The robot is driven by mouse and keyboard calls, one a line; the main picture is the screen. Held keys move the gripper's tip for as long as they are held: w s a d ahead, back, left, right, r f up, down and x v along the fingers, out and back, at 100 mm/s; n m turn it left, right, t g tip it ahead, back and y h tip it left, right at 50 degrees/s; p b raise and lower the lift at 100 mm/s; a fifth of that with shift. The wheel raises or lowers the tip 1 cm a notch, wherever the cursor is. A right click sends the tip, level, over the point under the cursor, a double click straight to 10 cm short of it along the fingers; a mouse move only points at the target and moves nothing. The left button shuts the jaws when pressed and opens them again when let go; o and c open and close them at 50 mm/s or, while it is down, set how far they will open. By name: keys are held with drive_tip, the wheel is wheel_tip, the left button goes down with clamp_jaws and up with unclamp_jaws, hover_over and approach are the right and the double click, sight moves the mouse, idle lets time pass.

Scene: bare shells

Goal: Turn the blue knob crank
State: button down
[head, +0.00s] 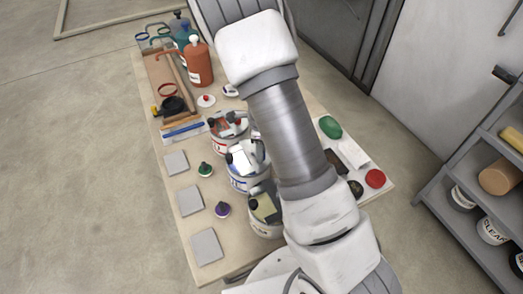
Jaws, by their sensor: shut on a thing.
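I cannot make out a blue knob crank in the head view; my arm covers the middle and right of the table. My gripper does not show; my thick white and grey arm crosses the picture from bottom right to top centre.
A grey shelf (438,205) stands at right; the left floor is clear.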

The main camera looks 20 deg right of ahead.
drive_tip(key=c, duration=0.6)
unclamp_jaws()
wheel_tip(320, 180, up, 18)
drive_tip(key=shift+f+p, duration=0.25)
drive_tip(key=shift+p, duration=0.5)
